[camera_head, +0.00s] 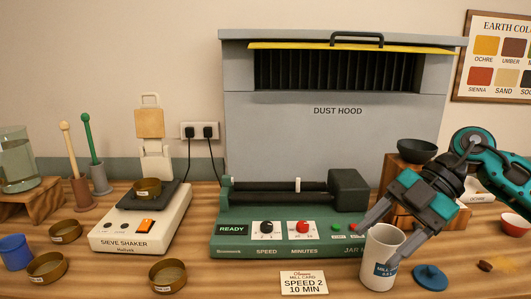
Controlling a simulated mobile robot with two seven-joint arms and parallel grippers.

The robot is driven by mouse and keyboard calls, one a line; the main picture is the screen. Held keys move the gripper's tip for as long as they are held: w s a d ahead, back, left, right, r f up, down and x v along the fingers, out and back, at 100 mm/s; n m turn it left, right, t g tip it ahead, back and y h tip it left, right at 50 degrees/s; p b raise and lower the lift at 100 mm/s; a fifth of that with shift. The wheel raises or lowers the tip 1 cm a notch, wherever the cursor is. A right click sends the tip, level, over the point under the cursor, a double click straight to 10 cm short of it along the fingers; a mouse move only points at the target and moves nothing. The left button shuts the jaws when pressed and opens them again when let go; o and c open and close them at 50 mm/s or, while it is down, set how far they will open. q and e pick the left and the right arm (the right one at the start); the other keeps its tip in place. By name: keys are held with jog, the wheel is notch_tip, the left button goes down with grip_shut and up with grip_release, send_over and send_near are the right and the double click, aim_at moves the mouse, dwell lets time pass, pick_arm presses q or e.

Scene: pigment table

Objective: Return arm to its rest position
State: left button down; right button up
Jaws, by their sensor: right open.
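My right gripper (377,247) comes in from the right with its arm angled down and left. It is open, with one finger at the left side of a white mill jar (384,243) and the other in front of the jar's right side. The jar stands upright on the wooden table and bears a blue label, partly hidden by the finger. I cannot tell whether the fingers touch it. A blue lid (430,277) with a knob lies on the table to the right of the jar. My left gripper is not in view.
The green jar mill (232,244) stands left of the jar, with a mill card (303,284) in front. A wooden block with a dark bowl (417,150) is close behind my right arm. The sieve shaker (123,240) and several brass sieves (167,275) are at left.

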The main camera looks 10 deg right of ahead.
jog(key=w+a+f+m+t+y, duration=0.1)
jog(key=a+f+m+t+y, duration=0.15)
jog(key=a+t+y, duration=0.35)
jog(key=a+f+m+t+y, duration=0.25)
jog(key=a+t+y, duration=0.2)
jog(key=a, duration=0.35)
jog(key=s+d+f+m+t+h, duration=0.1)
jog(key=d+f+m+t+h, duration=0.25)
jog(key=f+m+h, duration=0.4)
jog(key=d+f+m+t+h, duration=0.2)
jog(key=f+m+t+h, duration=0.2)
jog(key=f+m+h, duration=0.3)
jog(key=s+d+f+m+g+h, duration=0.2)
jog(key=s+f+g, duration=0.4)
jog(key=s+f, duration=0.6)
notch_tip(320, 180, down, 3)
jog(key=shift+d+r+h, duration=0.1)
jog(key=shift+d+h, duration=0.3)
jog(key=shift+h, duration=0.2)
jog(key=shift+s, duration=0.1)
